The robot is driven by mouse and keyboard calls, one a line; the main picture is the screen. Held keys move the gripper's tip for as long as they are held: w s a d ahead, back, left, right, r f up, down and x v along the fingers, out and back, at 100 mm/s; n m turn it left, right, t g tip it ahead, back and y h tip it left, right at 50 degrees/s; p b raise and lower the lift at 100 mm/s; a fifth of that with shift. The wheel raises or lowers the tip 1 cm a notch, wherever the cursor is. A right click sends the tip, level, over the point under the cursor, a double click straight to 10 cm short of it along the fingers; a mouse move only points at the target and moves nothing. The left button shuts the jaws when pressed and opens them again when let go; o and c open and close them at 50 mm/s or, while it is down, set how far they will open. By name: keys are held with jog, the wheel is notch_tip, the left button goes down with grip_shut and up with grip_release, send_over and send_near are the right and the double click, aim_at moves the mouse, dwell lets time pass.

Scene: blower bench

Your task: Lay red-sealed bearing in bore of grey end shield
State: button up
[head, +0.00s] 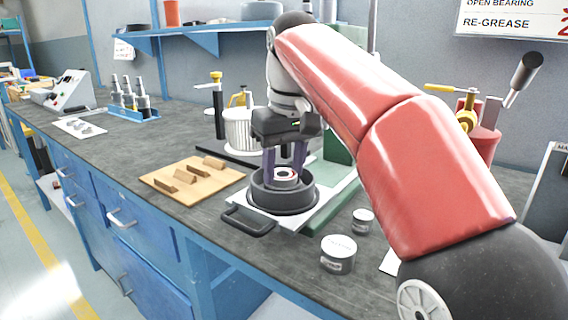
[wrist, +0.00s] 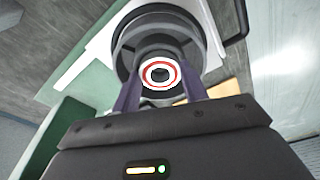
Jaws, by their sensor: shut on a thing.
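The red-sealed bearing (wrist: 149,82) is a small ring with a red band and a dark centre. In the head view the bearing (head: 286,173) shows at the mouth of the dark grey end shield (head: 283,202). My gripper (head: 285,172) points down over the shield, its purple fingers shut on the bearing. In the wrist view the bearing appears roughly centred over the round end shield (wrist: 196,42), between the fingers. I cannot tell whether the bearing touches the bore or is just above it. The lower part of the bearing is hidden.
The shield stands on a white plate (head: 247,214) with a dark handle. A wooden board (head: 190,196) with several brown blocks lies to the left. Two tins (head: 338,254) stand at the front right. A white ribbed housing (head: 240,130) stands behind. The bench front left is clear.

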jog(key=shift+f, duration=0.1)
jog(key=o, duration=1.1)
jog(key=r+p, duration=0.1)
jog(key=r, duration=0.1)
jog(key=r+p, duration=0.1)
jog(key=r, duration=0.2)
jog(key=s+r+p, duration=0.1)
jog(key=r, duration=0.1)
jog(key=shift+d+r, duration=0.25)
jog(key=shift+r, duration=0.1)
